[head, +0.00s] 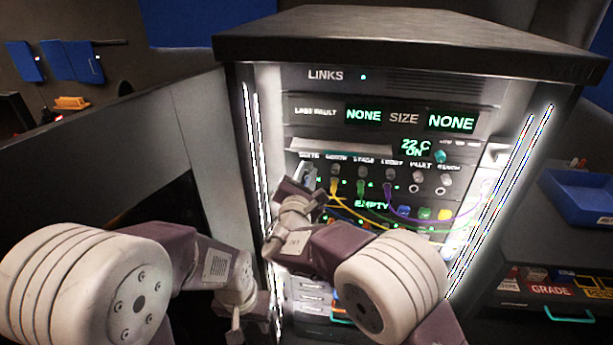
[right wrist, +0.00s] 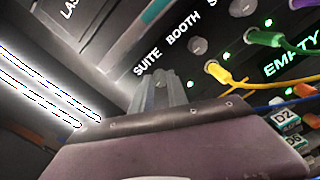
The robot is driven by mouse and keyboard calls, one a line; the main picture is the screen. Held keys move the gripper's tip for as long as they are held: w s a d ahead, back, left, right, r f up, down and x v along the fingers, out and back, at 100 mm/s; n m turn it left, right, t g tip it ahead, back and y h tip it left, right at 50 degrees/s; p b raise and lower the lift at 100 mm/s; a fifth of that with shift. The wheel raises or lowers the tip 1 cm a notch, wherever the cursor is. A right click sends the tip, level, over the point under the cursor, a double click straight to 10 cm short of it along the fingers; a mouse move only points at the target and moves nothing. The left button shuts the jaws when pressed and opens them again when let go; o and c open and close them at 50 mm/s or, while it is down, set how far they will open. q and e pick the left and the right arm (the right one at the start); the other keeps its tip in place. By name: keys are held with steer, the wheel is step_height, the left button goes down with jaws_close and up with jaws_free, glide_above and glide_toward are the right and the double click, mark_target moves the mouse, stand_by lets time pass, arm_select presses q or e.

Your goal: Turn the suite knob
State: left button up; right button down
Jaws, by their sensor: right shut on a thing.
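The suite knob sits under the SUITE label at the left end of a row of knobs on the rack panel (head: 400,88). My right gripper (head: 308,174) is at that spot. In the right wrist view its grey fingers (right wrist: 158,92) are shut just below the SUITE label, closed on the knob, which they hide almost wholly. The knob's pointing angle cannot be read. My left gripper (head: 238,322) hangs low at the left of the rack, away from the knobs; its jaws are too unclear to judge.
The booth knob (right wrist: 197,46) is close to the right of my right gripper. A yellow cable plug (right wrist: 217,72) and a green plug (right wrist: 264,38) stick out nearby, with cables drooping across the panel. The rack's lit left side wall (right wrist: 40,90) is close.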

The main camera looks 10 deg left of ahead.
steer(key=n, duration=0.3)
steer(key=shift+n+b, duration=0.35)
steer(key=shift+n, duration=0.05)
steer(key=n, duration=0.3)
steer(key=shift+r+n, duration=0.1)
steer(key=shift+n, duration=0.2)
steer(key=n+p, duration=0.1)
steer(key=n, duration=0.2)
steer(key=shift+n, duration=0.3)
steer(key=shift+n+p, duration=0.95)
steer(key=shift+n, duration=0.95)
steer(key=c, duration=1.3)
jaws_free()
